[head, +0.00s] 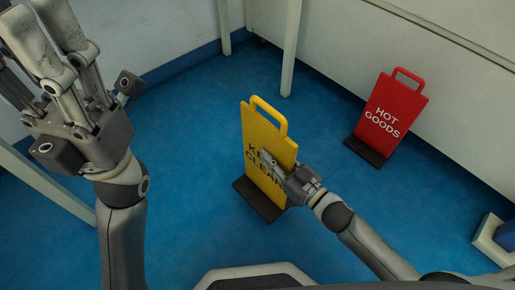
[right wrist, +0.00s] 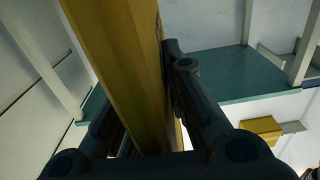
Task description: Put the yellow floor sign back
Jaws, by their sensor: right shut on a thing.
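The yellow floor sign (head: 264,130) stands upright near the middle of the head view. It has a handle loop on top, dark lettering partly covered by my gripper, and a dark base (head: 246,193). My right gripper (head: 279,174) is shut on the right edge of its panel. In the right wrist view the yellow panel (right wrist: 118,55) runs between the two fingers. I cannot tell whether the base touches the floor. My left gripper (head: 62,95) is raised at the upper left, far from the sign; its fingertips are cut off by the frame.
A red "HOT GOODS" sign (head: 388,112) stands on a dark base by the right wall. White posts (head: 291,48) stand behind the yellow sign. A white and blue object (head: 497,238) is at the right edge. The blue floor (head: 190,150) around the yellow sign is mostly clear.

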